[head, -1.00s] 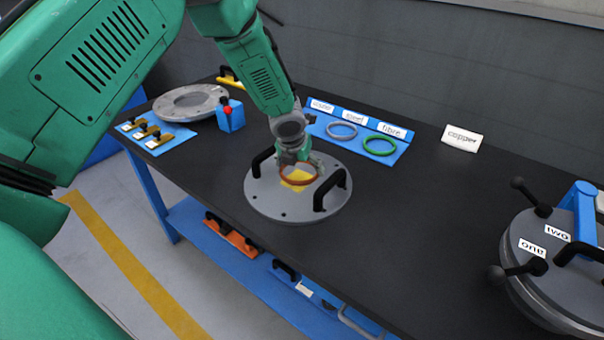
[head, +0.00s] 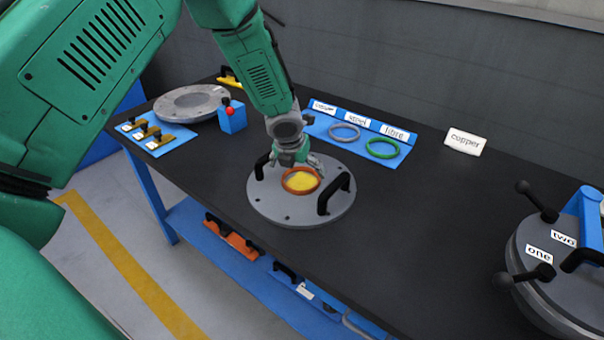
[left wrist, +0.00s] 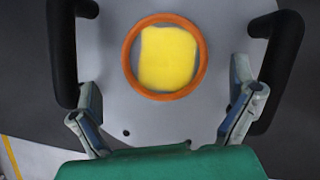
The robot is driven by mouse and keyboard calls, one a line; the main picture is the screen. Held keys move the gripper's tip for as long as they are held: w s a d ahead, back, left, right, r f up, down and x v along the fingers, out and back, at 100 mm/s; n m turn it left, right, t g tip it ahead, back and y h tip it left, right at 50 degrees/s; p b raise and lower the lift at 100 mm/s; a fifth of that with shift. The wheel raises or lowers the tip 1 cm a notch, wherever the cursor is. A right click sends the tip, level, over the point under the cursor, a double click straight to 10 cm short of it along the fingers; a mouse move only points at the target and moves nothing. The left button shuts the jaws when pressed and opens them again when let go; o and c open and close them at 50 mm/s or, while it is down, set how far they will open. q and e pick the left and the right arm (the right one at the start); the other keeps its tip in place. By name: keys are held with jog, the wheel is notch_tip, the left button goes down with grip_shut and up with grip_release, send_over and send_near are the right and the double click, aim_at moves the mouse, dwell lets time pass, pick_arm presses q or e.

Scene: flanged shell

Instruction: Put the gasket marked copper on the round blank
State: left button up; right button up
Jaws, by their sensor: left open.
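The copper gasket (head: 300,190), an orange-brown ring, lies on the round blank (head: 270,208), a grey disc with two black handles. In the left wrist view the ring (left wrist: 137,85) encircles a yellow square (left wrist: 168,58) on the blank (left wrist: 110,60), and the whole ring is visible. My left gripper (head: 298,165) is just above and behind the ring in the head view. In the left wrist view its fingers (left wrist: 168,112) are spread wide on either side, clear of the ring, and hold nothing. My right gripper is not in view.
A blue rack holds a grey ring (head: 344,139) and a green ring (head: 381,155); its copper place is empty. A white copper card (head: 465,141) stands behind. A grey flange (head: 190,98) and blue box (head: 232,120) are left. A lidded vessel (head: 540,262) stands right. The middle right bench is clear.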

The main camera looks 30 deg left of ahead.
pick_arm(q)
jog(key=p+v, duration=0.1)
jog(key=v, duration=0.7)
jog(key=shift+d, duration=0.15)
